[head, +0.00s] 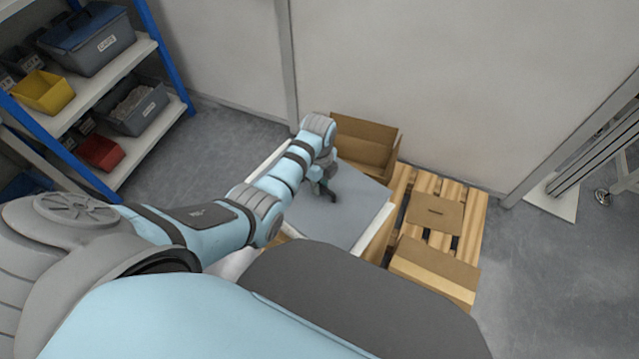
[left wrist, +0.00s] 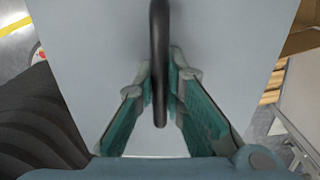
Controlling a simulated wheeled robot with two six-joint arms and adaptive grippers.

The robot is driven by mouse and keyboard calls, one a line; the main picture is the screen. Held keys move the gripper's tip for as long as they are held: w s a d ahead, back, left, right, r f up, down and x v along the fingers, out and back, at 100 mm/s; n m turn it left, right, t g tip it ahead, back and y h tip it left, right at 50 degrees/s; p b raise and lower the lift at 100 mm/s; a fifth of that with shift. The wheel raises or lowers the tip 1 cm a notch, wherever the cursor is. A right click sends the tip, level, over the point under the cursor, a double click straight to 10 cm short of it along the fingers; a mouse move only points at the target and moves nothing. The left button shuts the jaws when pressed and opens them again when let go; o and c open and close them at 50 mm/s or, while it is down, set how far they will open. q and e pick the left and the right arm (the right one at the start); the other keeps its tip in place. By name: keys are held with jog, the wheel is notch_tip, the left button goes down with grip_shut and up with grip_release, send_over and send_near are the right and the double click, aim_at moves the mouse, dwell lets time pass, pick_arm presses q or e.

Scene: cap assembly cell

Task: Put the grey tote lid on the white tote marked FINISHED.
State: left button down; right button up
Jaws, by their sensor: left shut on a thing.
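The grey tote lid (head: 345,222) is a flat panel under my left gripper (head: 326,190) in the head view. In the left wrist view the lid (left wrist: 225,45) fills the middle, with a dark upright handle (left wrist: 159,60) on it. My left gripper (left wrist: 160,100) is shut on that handle, with a green-padded finger on each side. White edging (head: 376,229) shows beside the lid; I cannot tell whether it is the white tote or another surface, or whether the lid touches it. No FINISHED marking is readable. My right gripper is not in view.
An open cardboard box (head: 365,142) stands behind the lid, by the wall. A wooden pallet (head: 471,215) with cardboard boxes (head: 436,266) is to the right. A blue-framed shelf (head: 165,50) with bins stands at the left. Grey floor is clear between shelf and lid.

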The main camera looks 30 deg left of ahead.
pick_arm(q)
jog(key=shift+f, duration=0.2)
jog(key=c, duration=1.6)
grip_release()
